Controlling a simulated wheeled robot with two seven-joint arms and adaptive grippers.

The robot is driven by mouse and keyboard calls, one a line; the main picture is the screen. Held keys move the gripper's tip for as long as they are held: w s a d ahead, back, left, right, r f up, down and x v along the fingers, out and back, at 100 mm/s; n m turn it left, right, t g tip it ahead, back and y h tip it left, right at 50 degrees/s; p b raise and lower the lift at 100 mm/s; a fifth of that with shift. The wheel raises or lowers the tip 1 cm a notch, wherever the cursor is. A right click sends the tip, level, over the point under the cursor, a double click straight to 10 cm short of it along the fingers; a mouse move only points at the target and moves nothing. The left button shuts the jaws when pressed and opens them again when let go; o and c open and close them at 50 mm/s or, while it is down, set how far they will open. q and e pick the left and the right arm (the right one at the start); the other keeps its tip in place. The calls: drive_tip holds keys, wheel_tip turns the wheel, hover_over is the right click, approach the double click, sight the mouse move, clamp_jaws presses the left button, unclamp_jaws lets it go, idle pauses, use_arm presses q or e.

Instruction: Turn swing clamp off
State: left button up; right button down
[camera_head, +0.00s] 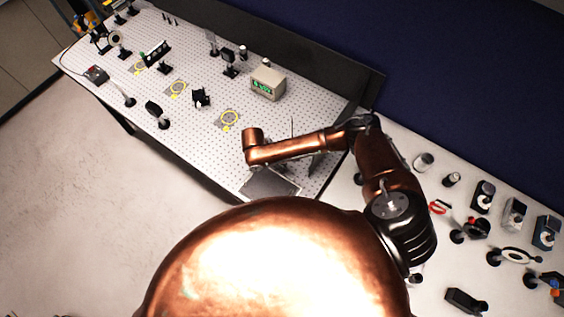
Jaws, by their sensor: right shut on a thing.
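My copper-coloured right arm (290,150) reaches over the perforated table's near right part, with a black elbow near the table's right edge. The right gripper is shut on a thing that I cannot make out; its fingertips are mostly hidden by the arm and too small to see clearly. I cannot single out the swing clamp, so I cannot tell whether it is turned on or off. My left gripper does not show.
The perforated table (185,52) carries several optic mounts and a box with a green display (267,83). A dark plate (270,185) lies near its front edge. A dark panel stands at its right end. A pale side table (400,141) holds several loose parts.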

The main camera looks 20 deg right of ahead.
drive_tip(key=shift+n+p, duration=0.3)
drive_tip(key=shift+n, duration=0.3)
drive_tip(key=c, duration=1.9)
unclamp_jaws()
drive_tip(key=shift+c, duration=0.2)
drive_tip(key=shift+a+r, duration=0.1)
drive_tip(key=s+v, duration=0.1)
drive_tip(key=v, duration=1)
drive_tip(key=shift+w+a+r, duration=0.2)
drive_tip(key=shift+w+r, duration=0.15)
drive_tip(key=shift+r, duration=0.05)
drive_tip(key=shift+f, duration=0.1)
